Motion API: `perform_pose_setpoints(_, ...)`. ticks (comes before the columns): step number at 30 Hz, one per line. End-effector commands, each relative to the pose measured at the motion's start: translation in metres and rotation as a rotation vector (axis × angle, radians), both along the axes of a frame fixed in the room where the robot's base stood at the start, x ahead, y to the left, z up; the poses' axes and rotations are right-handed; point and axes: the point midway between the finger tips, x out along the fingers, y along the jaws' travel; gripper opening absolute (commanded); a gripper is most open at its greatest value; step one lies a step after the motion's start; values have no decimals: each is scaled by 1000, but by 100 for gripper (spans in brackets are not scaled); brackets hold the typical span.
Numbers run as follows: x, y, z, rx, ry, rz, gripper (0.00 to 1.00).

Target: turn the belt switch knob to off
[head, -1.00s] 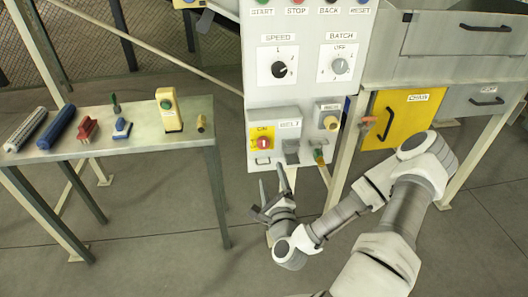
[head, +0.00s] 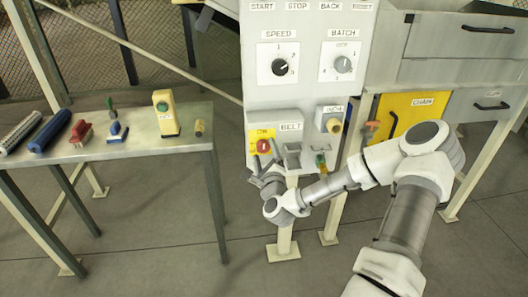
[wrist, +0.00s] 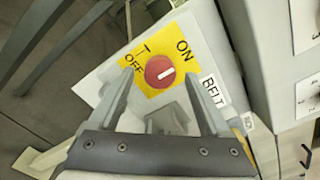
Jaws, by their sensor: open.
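The belt switch knob (wrist: 160,71) is a round red knob with a white line, on a yellow plate marked ON and OFF. In the wrist view its white line slants up to the right, away from the OFF word. In the head view the knob (head: 264,146) sits at the lower left of the control panel, beside the BELT label. My gripper (head: 265,158) is just in front of and below it. In the wrist view my gripper (wrist: 159,75) is open, its two fingers appearing on either side of the knob. I cannot tell whether they touch it.
A grey fixture (head: 292,152) and a knob under a label (head: 332,122) sit right of the switch. The SPEED dial (head: 279,67) and BATCH dial (head: 343,65) are above. A table (head: 180,147) with brushes and a yellow device (head: 166,116) stands left.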

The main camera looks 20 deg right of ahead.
Motion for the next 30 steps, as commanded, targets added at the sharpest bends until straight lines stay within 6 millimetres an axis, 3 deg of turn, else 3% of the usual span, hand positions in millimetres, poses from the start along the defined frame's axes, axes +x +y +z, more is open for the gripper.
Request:
perform_pose_setpoints(6,15,-4,0,1,0,-1,81)
perform_pose_setpoints(14,16,-5,0,1,1,0,81)
perform_pose_setpoints(28,15,-5,0,1,0,-1,0)
perform_pose_setpoints(30,15,-5,0,1,0,0,0)
